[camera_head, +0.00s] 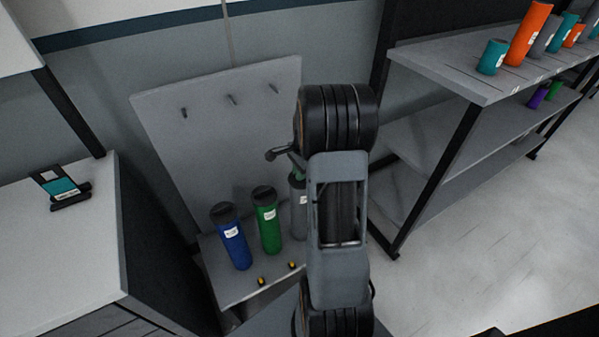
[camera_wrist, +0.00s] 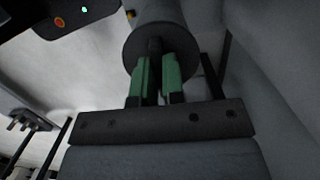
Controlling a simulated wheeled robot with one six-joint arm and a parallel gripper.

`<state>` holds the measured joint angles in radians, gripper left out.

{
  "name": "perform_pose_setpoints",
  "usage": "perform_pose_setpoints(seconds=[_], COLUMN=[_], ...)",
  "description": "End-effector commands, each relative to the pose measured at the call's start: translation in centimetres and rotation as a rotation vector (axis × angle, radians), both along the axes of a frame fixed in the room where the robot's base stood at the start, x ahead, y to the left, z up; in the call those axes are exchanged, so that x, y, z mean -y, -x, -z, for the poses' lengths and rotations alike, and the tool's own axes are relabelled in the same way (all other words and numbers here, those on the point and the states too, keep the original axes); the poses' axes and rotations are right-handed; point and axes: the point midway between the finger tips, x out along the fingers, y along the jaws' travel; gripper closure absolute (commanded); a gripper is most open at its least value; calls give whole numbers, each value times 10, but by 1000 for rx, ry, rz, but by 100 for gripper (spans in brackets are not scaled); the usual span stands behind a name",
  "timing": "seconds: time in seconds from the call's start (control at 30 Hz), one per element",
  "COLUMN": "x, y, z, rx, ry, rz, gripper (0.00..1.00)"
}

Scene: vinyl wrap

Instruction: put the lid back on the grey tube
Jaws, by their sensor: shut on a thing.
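The grey tube (camera_head: 299,212) stands upright at the right end of a row on the stand, partly hidden by my arm in the head view. In the wrist view the grey tube (camera_wrist: 160,12) shows behind a dark round lid (camera_wrist: 136,48). My gripper (camera_wrist: 155,68) is shut on the small knob in the middle of the lid, with its green finger pads on either side. In the head view my gripper (camera_head: 296,161) is right above the tube's top. The lid appears in line with the tube's end; whether it is fully seated cannot be told.
A blue tube (camera_head: 233,245) and a green tube (camera_head: 267,228), both dark-lidded, stand left of the grey tube. A panel with pegs (camera_head: 215,125) rises behind. A shelf rack (camera_head: 440,72) with tubes is at right, and a counter (camera_head: 60,260) at left.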

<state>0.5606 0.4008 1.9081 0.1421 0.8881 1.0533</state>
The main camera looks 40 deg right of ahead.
Motion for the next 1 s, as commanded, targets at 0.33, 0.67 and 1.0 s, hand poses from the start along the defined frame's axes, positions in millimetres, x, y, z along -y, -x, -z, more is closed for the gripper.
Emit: perform_pose_setpoints(seconds=[0.33,0.67,1.0], x=[0,0,0], y=[0,0,0], z=[0,0,0], rx=[0,0,0], ry=[0,0,0], rz=[0,0,0], gripper=[65,49,35])
